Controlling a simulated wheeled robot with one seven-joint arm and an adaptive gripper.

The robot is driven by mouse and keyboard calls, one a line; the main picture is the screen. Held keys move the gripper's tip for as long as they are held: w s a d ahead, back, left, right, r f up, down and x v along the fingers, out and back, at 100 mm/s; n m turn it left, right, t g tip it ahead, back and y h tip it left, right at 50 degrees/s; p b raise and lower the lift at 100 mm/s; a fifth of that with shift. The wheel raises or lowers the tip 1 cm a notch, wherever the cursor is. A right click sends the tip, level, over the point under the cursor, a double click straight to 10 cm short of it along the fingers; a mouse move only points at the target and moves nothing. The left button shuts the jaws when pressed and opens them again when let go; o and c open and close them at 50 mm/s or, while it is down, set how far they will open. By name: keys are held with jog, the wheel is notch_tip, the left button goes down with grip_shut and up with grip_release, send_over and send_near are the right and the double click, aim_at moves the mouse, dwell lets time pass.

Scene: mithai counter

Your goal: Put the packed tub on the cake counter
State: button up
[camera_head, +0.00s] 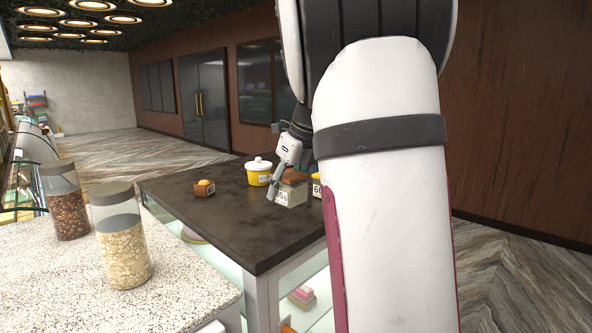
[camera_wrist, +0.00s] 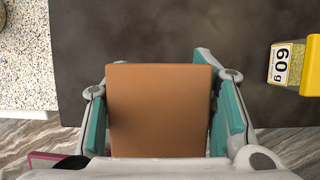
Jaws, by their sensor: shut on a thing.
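My gripper (camera_head: 285,178) is shut on a tub with a flat brown lid (camera_wrist: 158,108), one finger on each side. In the head view the tub (camera_head: 291,193) looks clear-sided with pale contents and a label with partly hidden print. It is upright over the dark top of the cake counter (camera_head: 235,225), near its right part. I cannot tell whether its base touches the top. The dark top also fills most of the wrist view (camera_wrist: 200,30).
A yellow tub marked 60 g (camera_wrist: 285,65) stands to the right, mostly hidden by my arm in the head view. A yellow pot with white lid (camera_head: 257,174) and a small brown box (camera_head: 204,189) stand on the counter. Jars stand on the speckled worktop (camera_head: 180,290). The counter's front middle is clear.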

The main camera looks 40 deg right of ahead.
jog(key=p, duration=0.2)
send_over(233, 204)
jog(key=s, duration=0.2)
jog(key=shift+w+d+f, duration=0.1)
jog(key=shift+w+f, duration=0.1)
jog(key=shift+f, duration=0.5)
jog(key=shift+f+p, duration=0.4)
jog(key=shift+f, duration=1.4)
jog(key=o, duration=1.2)
jog(key=shift+f, duration=0.1)
